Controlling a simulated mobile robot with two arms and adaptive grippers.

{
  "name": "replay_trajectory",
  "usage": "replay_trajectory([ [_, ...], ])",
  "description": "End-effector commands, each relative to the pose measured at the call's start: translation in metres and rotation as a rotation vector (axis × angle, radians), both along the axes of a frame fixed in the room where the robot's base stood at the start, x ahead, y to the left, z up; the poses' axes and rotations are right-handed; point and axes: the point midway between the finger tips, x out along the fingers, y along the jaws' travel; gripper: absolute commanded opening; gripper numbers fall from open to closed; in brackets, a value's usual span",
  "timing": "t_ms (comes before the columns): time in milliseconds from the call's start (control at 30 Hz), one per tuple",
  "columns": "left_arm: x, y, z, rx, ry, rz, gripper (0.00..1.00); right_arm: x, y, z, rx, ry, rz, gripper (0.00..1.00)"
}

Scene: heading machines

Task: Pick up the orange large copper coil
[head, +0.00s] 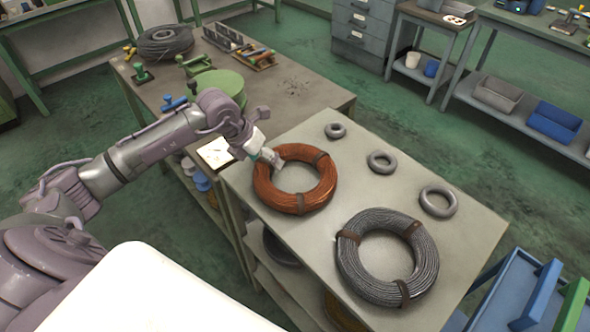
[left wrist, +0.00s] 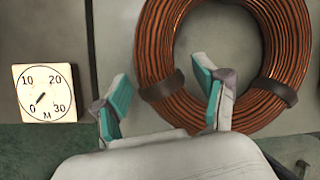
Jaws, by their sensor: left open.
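The orange large copper coil (head: 264,192) lies flat on the pale table at its near left end, bound with dark straps. My left gripper (head: 268,157) is at the coil's upper left edge in the head view, its fingers pointing toward it. In the left wrist view, the coil (left wrist: 152,45) is ahead, and my left gripper (left wrist: 158,82) is open. One finger appears outside the ring, and the other overlaps its inner edge, with a strap between them. I cannot tell whether they touch the coil. My right gripper is out of view.
A large grey coil (head: 353,276) and several small grey rings, one (head: 437,202) at the right, share the pale table (head: 270,125). A square dial (head: 215,152) lies left of it. A green round object (head: 222,82) and a dark coil (head: 165,40) occupy the workbench behind.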

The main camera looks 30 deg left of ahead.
Motion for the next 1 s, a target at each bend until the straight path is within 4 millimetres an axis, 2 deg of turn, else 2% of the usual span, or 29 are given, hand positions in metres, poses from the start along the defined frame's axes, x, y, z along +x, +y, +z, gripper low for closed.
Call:
replay_trajectory([
  [133, 0.0033, -0.0021, -0.0087, 0.0, 0.0, 0.0, 0.72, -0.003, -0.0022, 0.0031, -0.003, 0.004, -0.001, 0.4],
  [333, 0.0033, -0.0019, -0.0096, 0.0, 0.0, -0.001, 0.72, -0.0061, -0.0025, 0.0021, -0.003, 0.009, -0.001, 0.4],
  [767, 0.0033, -0.002, -0.0091, 0.0, 0.0, -0.001, 0.0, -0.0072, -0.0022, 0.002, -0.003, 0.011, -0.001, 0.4],
  [1000, 0.0043, -0.0021, -0.0071, -0.002, -0.005, 0.0, 0.0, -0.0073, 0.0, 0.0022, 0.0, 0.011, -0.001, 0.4],
])
